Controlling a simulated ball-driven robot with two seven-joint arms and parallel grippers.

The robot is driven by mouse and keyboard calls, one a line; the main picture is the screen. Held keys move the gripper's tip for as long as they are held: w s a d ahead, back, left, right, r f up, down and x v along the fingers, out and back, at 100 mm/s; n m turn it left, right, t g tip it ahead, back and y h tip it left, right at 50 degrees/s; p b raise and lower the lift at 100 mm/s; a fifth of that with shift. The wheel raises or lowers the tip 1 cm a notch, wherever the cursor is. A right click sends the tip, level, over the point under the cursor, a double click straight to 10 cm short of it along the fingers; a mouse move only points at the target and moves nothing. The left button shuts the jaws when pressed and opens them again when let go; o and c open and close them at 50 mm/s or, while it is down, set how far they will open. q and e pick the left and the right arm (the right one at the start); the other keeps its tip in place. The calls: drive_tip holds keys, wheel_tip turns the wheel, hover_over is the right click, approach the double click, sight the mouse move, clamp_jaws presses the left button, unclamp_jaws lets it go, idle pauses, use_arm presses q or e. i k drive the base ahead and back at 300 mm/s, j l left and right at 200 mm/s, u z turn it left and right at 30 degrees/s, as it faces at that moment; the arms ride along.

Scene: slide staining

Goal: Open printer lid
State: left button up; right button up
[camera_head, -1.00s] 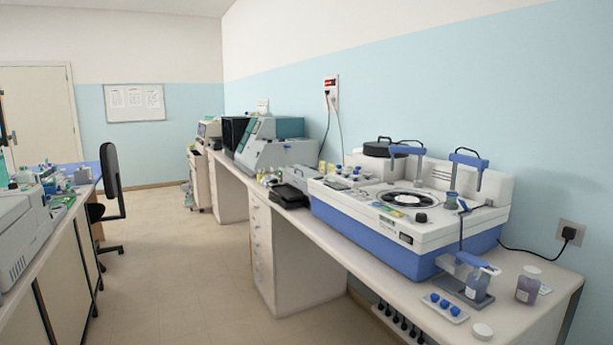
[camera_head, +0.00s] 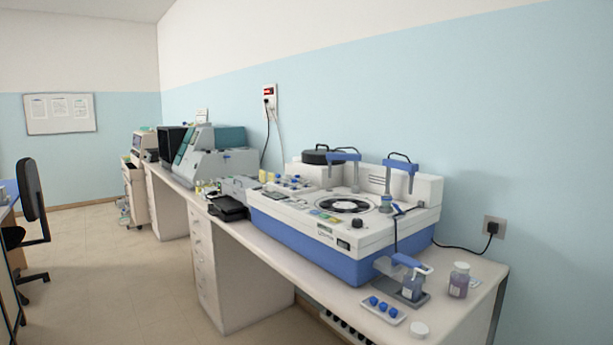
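No machine in view is clearly marked as the printer. A grey box-shaped device (camera_head: 238,186) sits on the right-hand bench, with a flat black device (camera_head: 228,208) in front of it. Further back stands a larger grey machine with a teal top (camera_head: 228,160). These are too small to tell whether any lid is open or shut. Neither of my grippers is in view.
A white and blue staining machine (camera_head: 315,256) fills the near bench (camera_head: 462,318). Bottles (camera_head: 459,281) and a tray with blue caps (camera_head: 368,310) stand at its near end. A black chair (camera_head: 32,205) is at left; the floor (camera_head: 110,275) between is clear.

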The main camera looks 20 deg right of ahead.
sight(246, 182)
drive_tip(key=i+j+z, duration=0.15)
drive_tip(key=i+z, duration=0.15)
drive_tip(key=z, duration=0.15)
drive_tip(key=i+j+z, duration=0.2)
drive_tip(key=z, duration=0.3)
drive_tip(key=i+j+z, duration=0.25)
drive_tip(key=z, duration=0.2)
drive_tip(key=j, duration=0.1)
